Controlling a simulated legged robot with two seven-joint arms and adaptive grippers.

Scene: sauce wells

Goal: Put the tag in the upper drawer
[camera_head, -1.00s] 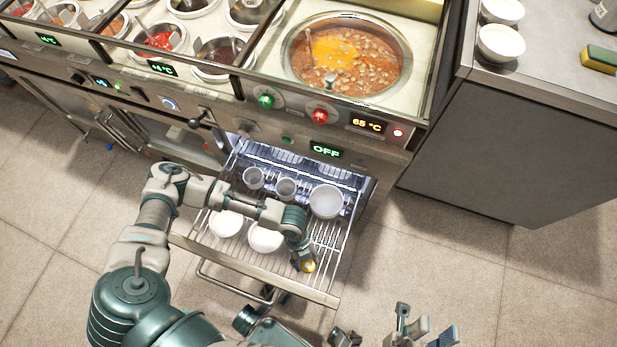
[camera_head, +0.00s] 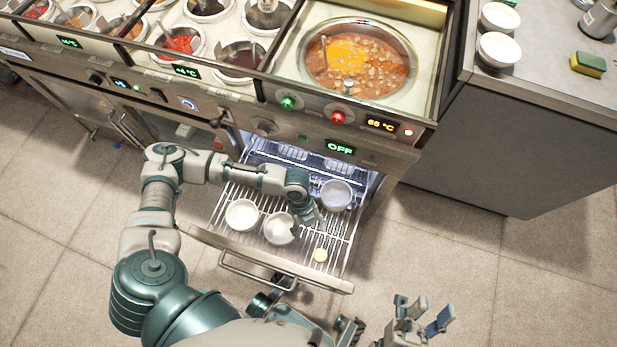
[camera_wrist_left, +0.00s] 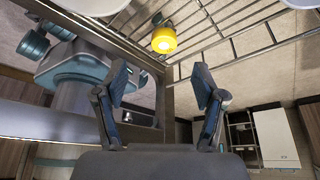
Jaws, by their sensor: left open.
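A small yellow round piece (camera_head: 320,255), likely the tag, rests on the wire rack of the pulled-out drawer (camera_head: 262,262), near its front right. It also shows in the left wrist view (camera_wrist_left: 164,40), beyond the fingertips and apart from them. My left gripper (camera_head: 308,222) is over the rack, behind the yellow piece and beside a white bowl. In the left wrist view its two fingers (camera_wrist_left: 162,80) are spread with nothing between them. My right gripper (camera_head: 424,314) is at the lower right, away from the drawer, with fingers apart and empty.
The counter above holds a soup pot (camera_head: 360,65) and several sauce wells. A grey cabinet (camera_head: 500,140) stands right. Floor right of the drawer is clear.

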